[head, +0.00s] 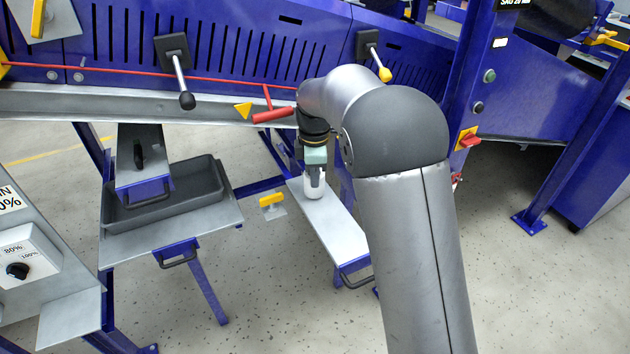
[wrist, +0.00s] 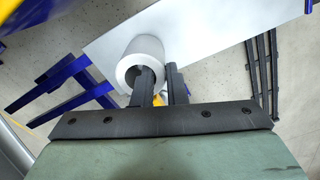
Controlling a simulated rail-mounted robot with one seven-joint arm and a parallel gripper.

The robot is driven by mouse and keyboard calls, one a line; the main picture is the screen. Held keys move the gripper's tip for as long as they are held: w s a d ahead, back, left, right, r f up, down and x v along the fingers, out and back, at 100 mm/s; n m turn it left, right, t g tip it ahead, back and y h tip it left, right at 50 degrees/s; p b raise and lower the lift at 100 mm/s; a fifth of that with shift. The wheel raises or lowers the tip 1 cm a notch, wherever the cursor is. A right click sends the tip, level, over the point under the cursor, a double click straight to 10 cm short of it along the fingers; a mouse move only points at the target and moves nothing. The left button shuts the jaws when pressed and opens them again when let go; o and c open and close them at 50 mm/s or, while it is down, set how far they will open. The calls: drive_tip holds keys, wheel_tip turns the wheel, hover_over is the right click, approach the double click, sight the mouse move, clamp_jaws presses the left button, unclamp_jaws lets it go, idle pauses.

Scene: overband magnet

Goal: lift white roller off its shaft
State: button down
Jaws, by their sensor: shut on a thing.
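The white roller (head: 314,191) is a short hollow cylinder, upright at or just above a narrow light-grey plate (head: 340,238) in the head view. My gripper (head: 314,174) points down at it from above. In the wrist view the roller (wrist: 141,52) shows its open end towards me. One finger of my gripper (wrist: 162,80) reaches into its bore and the other lies along its right outer side, so the jaws are shut on the roller's wall. No shaft shows in the bore. Whether the roller touches the plate cannot be told.
A dark grey tray (head: 165,197) sits on a metal shelf to the left. The blue slotted conveyor frame (head: 240,50) with levers (head: 180,75) runs behind. A red handle (head: 272,116) is close to my wrist. A control panel (head: 25,258) stands at the far left.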

drive_tip(key=shift+r+p, duration=2.75)
drive_tip(key=shift+r, duration=1.3)
drive_tip(key=shift+d, duration=0.1)
